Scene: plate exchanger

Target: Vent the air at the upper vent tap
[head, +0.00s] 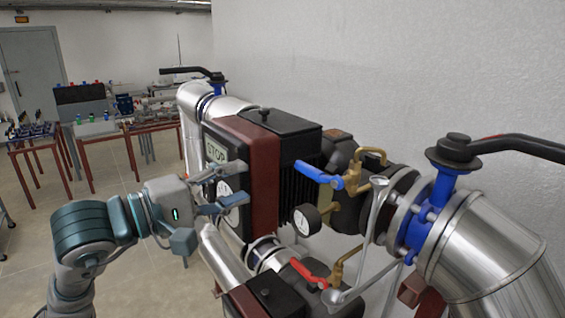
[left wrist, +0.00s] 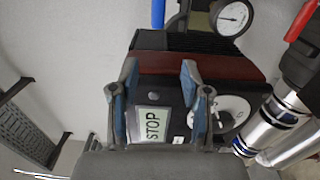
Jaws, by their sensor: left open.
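The upper vent tap has a blue lever (head: 318,172) on a brass body (head: 355,180), at the upper pipe right of centre in the head view. Part of a blue lever (left wrist: 158,12) shows at the top edge of the left wrist view. My left gripper (head: 234,186) is open and empty, left of the blue lever and apart from it. In the left wrist view its two fingers (left wrist: 160,72) stand apart in front of the dark unit with the STOP label (left wrist: 152,125). My right gripper is in neither view.
A round gauge (head: 307,220) hangs just below the blue lever. A lower tap with a red lever (head: 308,273) sits beneath. A large black valve handle (head: 520,146) juts out at the right. Tables (head: 85,132) stand far back left, with open floor before them.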

